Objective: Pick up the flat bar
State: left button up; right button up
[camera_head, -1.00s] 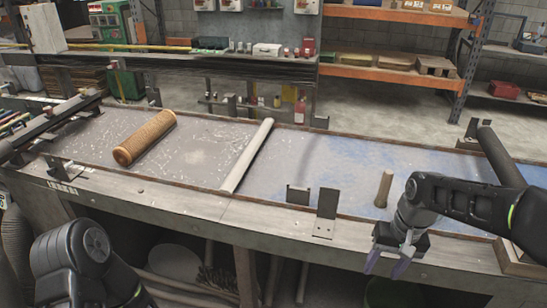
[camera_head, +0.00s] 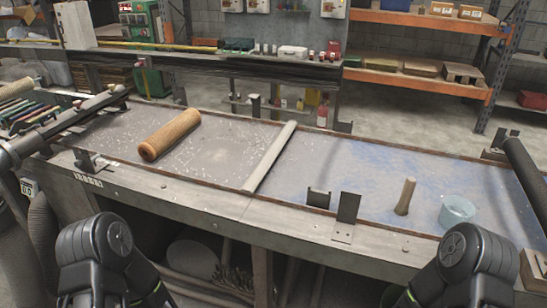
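A long, narrow, pale grey bar (camera_head: 270,157) lies across the table from its back edge to its front edge, between the grey and the blue-stained areas. It is the most bar-like thing in view, though I cannot tell whether it is flat or rounded. My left arm (camera_head: 98,255) shows at the bottom left and my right arm (camera_head: 465,265) at the bottom right. Both stay in front of the table, well away from the bar. Neither gripper's fingers show.
Metal brackets (camera_head: 347,210) rise at the front edge. A dark roller (camera_head: 525,178) stands at far right.

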aim_at(251, 186)
jog(key=j+z, duration=0.1)
jog(key=z, duration=0.6)
jog(key=j+z, duration=0.3)
jog(key=k+j+z, duration=0.25)
jog(key=j+z, duration=0.3)
jog(key=j, duration=0.15)
jog(key=k+j+z, duration=0.25)
jog(key=k+j, duration=0.25)
jog(key=j, duration=0.2)
jog(key=k+j+z, duration=0.1)
jog(key=j, duration=0.3)
jog(key=k+j, duration=0.35)
